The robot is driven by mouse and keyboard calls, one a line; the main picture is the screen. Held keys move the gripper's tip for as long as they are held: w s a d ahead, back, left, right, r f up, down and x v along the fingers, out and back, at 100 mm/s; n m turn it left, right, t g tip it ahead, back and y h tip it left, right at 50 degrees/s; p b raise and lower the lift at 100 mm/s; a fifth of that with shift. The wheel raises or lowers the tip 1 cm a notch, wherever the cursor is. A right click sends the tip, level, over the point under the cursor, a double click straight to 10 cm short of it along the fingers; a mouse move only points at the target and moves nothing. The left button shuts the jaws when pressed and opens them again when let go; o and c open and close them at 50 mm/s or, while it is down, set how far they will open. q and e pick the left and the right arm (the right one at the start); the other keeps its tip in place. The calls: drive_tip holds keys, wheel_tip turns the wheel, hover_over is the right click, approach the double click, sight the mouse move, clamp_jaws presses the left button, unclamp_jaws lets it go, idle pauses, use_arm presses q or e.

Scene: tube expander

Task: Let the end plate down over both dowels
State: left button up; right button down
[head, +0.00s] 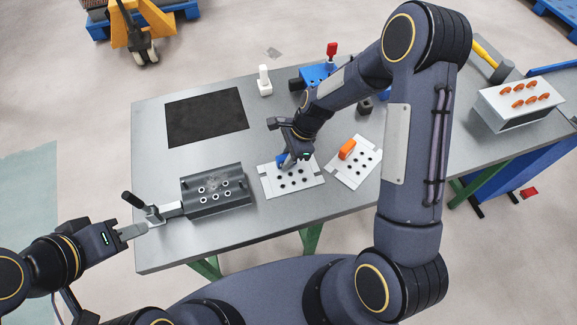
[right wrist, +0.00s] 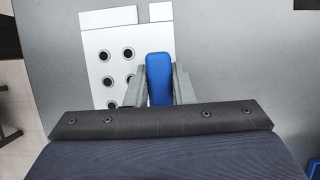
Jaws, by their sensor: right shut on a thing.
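The white end plate (head: 270,188) with several dark holes and a blue handle (right wrist: 159,78) is at the table's middle front. My right gripper (head: 284,163) is over it. In the right wrist view its fingers (right wrist: 158,85) stand on both sides of the blue handle, shut on it. The plate (right wrist: 105,92) lies flat below, at or close to the table top; I cannot tell if it touches. A dark grey block (head: 217,207) with several ringed bores sits to the left. I cannot make out the dowels. My left gripper (head: 142,229) is beside a black-handled clamp (head: 133,200) left of that block; its jaw opening is unclear.
A second white holed plate (head: 338,176) with an orange handle (head: 347,149) lies just right. A black mat (head: 205,117), a white upright piece (head: 264,80) and a blue device (head: 318,74) are farther back. A white box with orange plugs (head: 490,112) stands at right.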

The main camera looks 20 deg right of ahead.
sight(294, 178)
drive_tip(key=shift+r, duration=0.45)
wheel_tip(294, 178, up, 3)
drive_tip(key=shift+f+b, duration=0.15)
drive_tip(key=shift+b, duration=0.25)
drive_tip(key=s+d+r, duration=0.1)
drive_tip(key=s+r, duration=0.8)
drive_tip(key=s, duration=0.5)
drive_tip(key=shift+d+r, duration=0.25)
drive_tip(key=shift+d, duration=0.1)
